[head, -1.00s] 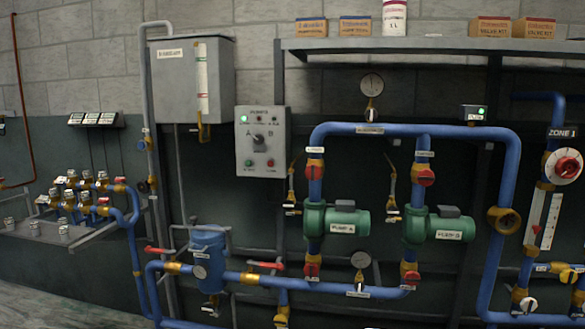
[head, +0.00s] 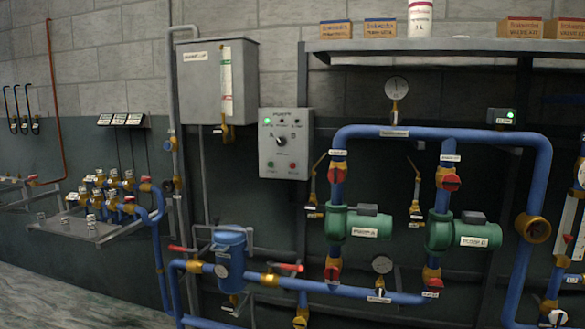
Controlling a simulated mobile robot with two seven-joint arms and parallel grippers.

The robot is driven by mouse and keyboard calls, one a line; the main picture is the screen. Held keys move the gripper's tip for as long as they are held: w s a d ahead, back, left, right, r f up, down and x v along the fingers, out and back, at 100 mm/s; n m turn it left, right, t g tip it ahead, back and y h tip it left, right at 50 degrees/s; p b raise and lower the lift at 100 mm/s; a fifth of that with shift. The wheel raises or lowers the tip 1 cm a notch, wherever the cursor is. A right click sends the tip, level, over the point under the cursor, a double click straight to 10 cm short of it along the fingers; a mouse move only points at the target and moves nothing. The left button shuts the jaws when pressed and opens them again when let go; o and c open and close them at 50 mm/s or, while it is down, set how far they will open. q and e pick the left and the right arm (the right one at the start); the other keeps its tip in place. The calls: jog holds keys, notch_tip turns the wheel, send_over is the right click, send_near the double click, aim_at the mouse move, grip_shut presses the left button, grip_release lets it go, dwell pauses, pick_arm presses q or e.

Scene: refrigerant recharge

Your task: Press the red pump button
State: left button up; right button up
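The grey pump control box (head: 285,145) is on the wall near the middle of the head view. Its red button (head: 293,177) is at the lower right of the panel, with a green button (head: 270,176) to its left. A dark selector knob (head: 281,141) sits in the middle of the panel. A small green light (head: 268,121) glows at the top left of the panel. Neither of my grippers is in view.
Two green pumps (head: 356,224) and blue pipes (head: 440,132) stand right of the box. A grey tank (head: 217,82) hangs at its upper left. A blue canister (head: 230,260) is below left. A shelf with boxes (head: 448,45) is at the upper right. Floor (head: 75,285) shows at lower left.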

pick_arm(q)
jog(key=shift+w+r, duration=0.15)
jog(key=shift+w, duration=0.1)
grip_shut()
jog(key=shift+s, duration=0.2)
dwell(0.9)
